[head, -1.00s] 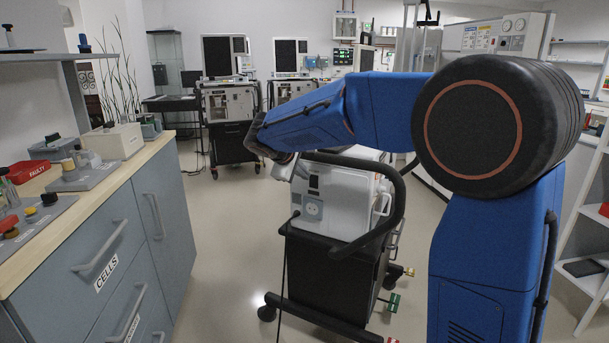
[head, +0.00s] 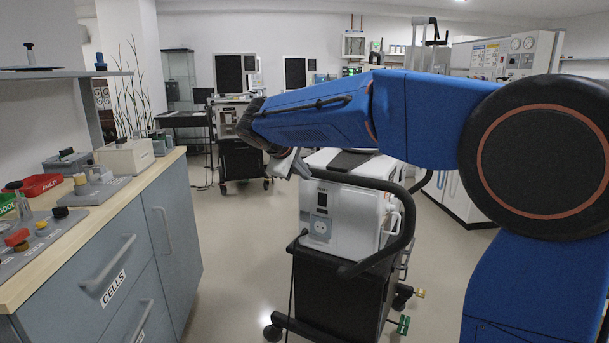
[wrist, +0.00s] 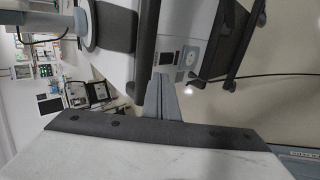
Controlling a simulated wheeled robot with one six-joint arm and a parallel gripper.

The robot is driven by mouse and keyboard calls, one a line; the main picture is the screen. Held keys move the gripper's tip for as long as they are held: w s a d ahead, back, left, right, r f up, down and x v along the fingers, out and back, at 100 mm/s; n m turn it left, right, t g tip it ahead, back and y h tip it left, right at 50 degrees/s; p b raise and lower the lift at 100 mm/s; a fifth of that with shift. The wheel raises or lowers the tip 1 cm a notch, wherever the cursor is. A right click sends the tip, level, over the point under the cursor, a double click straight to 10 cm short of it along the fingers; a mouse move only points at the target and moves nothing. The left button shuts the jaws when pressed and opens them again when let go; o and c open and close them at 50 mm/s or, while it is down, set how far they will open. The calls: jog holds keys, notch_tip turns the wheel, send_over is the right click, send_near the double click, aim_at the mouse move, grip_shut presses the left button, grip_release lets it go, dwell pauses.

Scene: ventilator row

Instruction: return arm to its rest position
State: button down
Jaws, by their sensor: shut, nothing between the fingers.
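My blue arm reaches from the right side of the head view toward the middle, and its wrist bends downward. My gripper (head: 302,166) hangs at the end of the arm, just beside the upper left corner of the near ventilator (head: 342,215) in that picture. In the wrist view my gripper (wrist: 163,82) is shut, with its grey fingers together and nothing between them. The ventilator's socket panel (wrist: 187,58) lies beyond the fingertips there. I cannot tell the exact gap between the fingers and the ventilator.
A cart handle (head: 402,225) curves around the ventilator close under my arm. A counter (head: 120,190) with a red tray (head: 38,186) and several cell blocks stands at left. More ventilators (head: 235,120) stand at the back. Floor (head: 230,245) between counter and cart is clear.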

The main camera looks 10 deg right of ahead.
jog(key=s+d+f+m+g+y, duration=0.1)
jog(key=s+d+f+m, duration=0.1)
jog(key=s+d, duration=0.35)
jog(key=s+d+f+m+y, duration=0.1)
jog(key=s+d+f, duration=0.15)
jog(key=s, duration=0.65)
jog(key=s+d+f+m+g+y, duration=0.1)
jog(key=s+d+f+m, duration=0.15)
jog(key=s, duration=0.55)
jog(key=s+f+m+y, duration=0.1)
jog(key=s+f+m, duration=0.1)
jog(key=s+f, duration=0.4)
jog(key=s+f+m+y, duration=0.2)
jog(key=s+f, duration=0.4)
jog(key=s, duration=0.7)
jog(key=shift+s+d+f, duration=0.25)
jog(key=shift+d+f, duration=0.1)
